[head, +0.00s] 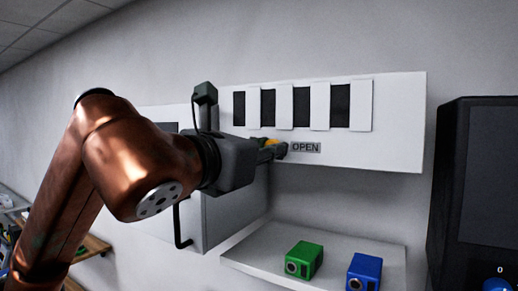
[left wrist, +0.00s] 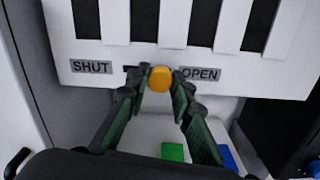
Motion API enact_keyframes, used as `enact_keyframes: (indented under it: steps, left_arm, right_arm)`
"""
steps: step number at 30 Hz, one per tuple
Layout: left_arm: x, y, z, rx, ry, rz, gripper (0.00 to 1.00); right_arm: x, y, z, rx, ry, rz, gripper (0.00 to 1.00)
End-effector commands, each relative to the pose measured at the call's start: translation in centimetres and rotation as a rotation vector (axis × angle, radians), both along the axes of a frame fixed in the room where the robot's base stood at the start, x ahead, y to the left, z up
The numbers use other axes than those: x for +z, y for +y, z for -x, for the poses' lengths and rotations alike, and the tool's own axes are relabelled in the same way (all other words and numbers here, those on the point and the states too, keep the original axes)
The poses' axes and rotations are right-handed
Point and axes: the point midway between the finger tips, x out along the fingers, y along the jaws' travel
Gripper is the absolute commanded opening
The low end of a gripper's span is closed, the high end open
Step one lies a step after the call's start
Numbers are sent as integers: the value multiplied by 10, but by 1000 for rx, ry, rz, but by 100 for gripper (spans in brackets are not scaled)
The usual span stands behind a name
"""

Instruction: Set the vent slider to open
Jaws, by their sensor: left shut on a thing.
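The white vent panel (head: 400,140) is on the wall, with dark slots between white slats. Its orange slider knob (left wrist: 160,78) sits between the SHUT label (left wrist: 91,67) and the OPEN label (left wrist: 200,74), nearer to OPEN. A short dark bit of track shows left of the knob in the left wrist view. The knob also shows in the head view (head: 271,143), partly hidden by the fingers. My left gripper (head: 276,150) is shut on the knob, with one finger on each side of it. My right gripper is not in view.
A white shelf (head: 348,243) below the panel holds a green block (head: 304,260) and a blue block (head: 364,272). A grey box (head: 232,212) with a black handle is beside the shelf, behind my left arm. A tall black unit (head: 452,190) stands at the right.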

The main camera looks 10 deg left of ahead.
Motion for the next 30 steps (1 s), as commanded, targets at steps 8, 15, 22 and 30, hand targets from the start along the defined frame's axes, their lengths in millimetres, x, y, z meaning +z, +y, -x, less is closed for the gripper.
enact_keyframes:
  steps: [8,15,22,30]
  left_arm:
    - [1,-3,2,-8,-3,-1,32]
    - [0,-1,2,-4,-2,-2,39]
    - [1,0,8,-5,-3,0,39]
    - [2,14,55,-4,-7,0,39]
  right_arm:
    - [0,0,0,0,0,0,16]
    - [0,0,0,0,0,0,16]
    - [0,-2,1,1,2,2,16]
    - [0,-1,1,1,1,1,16]
